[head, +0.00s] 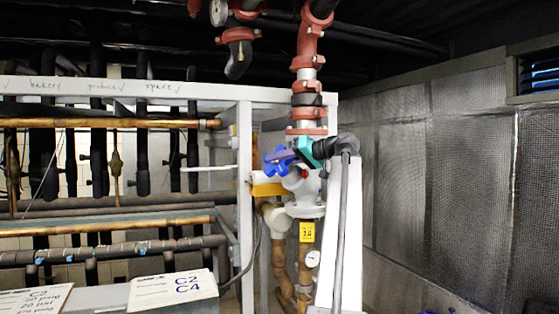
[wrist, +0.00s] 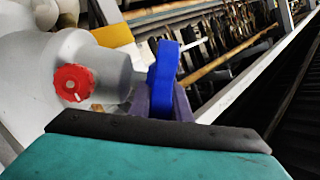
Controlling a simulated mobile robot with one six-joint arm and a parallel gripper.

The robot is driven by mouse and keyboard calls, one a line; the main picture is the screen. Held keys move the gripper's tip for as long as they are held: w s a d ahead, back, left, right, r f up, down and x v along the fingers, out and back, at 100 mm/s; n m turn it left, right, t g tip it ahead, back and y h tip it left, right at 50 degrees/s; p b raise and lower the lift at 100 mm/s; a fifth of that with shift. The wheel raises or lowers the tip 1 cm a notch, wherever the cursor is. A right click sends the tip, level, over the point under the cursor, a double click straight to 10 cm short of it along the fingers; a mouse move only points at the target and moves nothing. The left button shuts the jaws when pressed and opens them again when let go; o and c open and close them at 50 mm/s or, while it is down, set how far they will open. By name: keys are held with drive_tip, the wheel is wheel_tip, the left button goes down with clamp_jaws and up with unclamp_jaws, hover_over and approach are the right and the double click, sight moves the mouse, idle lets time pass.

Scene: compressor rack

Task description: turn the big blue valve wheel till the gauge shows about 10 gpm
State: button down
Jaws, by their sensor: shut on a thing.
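The big blue valve wheel (head: 271,166) sits on the left side of a white valve body (head: 305,196) under a red-collared pipe. It also shows, edge-on, in the wrist view (wrist: 163,72). My gripper (head: 282,157), with purple fingers and a teal body, reaches it from the right. In the wrist view the fingers of my gripper (wrist: 161,98) are on either side of the wheel's rim and shut on it. A small round white gauge (head: 313,258) is low on the pipework; its needle and numbers are too small to read. A second dial (head: 218,12) is at the top edge, also unreadable.
A small red knob (wrist: 72,83) is on the white body beside the wheel. A white frame (head: 244,190) and copper pipes (head: 110,123) stand left. A quilted silver wall (head: 450,170) is right.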

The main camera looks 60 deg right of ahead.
drive_tip(key=c, duration=1.9)
unclamp_jaws()
drive_tip(key=shift+s, duration=0.1)
drive_tip(key=b+v, duration=0.1)
drive_tip(key=v, duration=1.2)
drive_tip(key=shift+s, duration=0.35)
